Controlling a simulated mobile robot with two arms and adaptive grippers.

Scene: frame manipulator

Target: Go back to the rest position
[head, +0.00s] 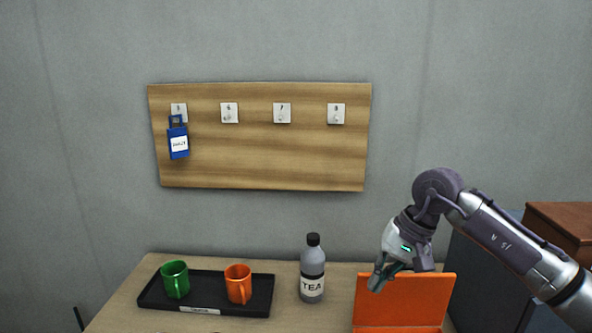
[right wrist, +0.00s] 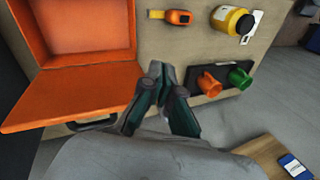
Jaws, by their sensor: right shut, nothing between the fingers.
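My right gripper (head: 384,274) hangs above the table beside the orange case (head: 405,300), at its left edge in the head view. In the right wrist view its fingertips (right wrist: 162,72) are together with nothing held between them. The case stands open, and its hollow half also shows in the right wrist view (right wrist: 85,25). My left gripper is in neither view.
A TEA bottle (head: 312,270) stands left of my right gripper. A black tray (head: 205,307) holds a green mug (head: 175,279) and an orange mug (head: 238,284).

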